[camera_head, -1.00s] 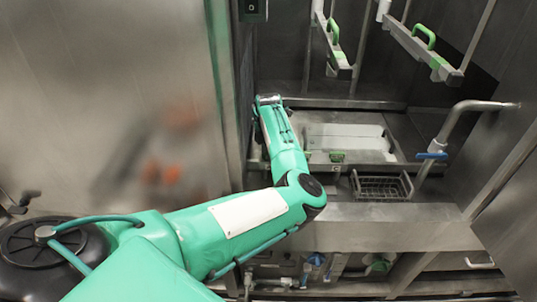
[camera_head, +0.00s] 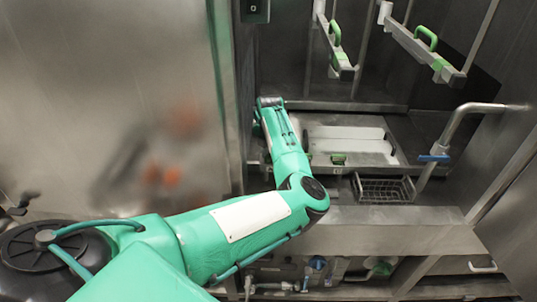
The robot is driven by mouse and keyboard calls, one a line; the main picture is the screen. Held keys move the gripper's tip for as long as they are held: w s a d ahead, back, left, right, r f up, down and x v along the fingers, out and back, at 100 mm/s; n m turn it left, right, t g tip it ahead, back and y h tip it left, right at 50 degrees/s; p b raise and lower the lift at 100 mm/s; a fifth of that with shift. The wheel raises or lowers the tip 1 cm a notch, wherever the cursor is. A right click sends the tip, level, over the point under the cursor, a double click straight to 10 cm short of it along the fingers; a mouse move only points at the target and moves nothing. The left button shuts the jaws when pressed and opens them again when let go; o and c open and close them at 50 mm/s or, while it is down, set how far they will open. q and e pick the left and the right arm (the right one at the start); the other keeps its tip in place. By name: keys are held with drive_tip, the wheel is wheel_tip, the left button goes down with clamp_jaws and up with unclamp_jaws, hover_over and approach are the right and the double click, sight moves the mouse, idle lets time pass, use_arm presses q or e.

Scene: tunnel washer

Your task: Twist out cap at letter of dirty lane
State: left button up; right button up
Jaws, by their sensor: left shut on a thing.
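My left arm reaches in from the left, bends at the elbow and runs up into the steel washer bay. My left gripper (camera_head: 269,102) is at the far end of this arm, close to the bay's left wall. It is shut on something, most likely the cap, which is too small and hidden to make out. No letter mark can be read. My right gripper is not in view.
A steel tray with a pale panel (camera_head: 345,132) lies right of my forearm, with a wire basket (camera_head: 384,189) in front. Two bars with green handles (camera_head: 426,38) hang above. A steel ledge (camera_head: 400,216) crosses the front.

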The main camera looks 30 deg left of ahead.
use_arm(q)
drive_tip(key=shift+d+f, duration=0.4)
drive_tip(key=shift+f, duration=0.05)
drive_tip(key=shift+w+a+r+p, duration=0.1)
drive_tip(key=shift+w+r+p, duration=0.25)
drive_tip(key=shift+r+p, duration=0.4)
drive_tip(key=shift+w+a+r+p, duration=0.15)
drive_tip(key=shift+r+p, duration=0.25)
drive_tip(key=shift+p, duration=0.05)
drive_tip(key=shift+r+p, duration=0.7)
drive_tip(key=shift+r, duration=0.35)
drive_tip(key=shift+a+r+p, duration=0.15)
drive_tip(key=shift+r+p, duration=0.35)
drive_tip(key=shift+r, duration=0.1)
drive_tip(key=shift+r+p, duration=0.45)
drive_tip(key=shift+r, duration=0.2)
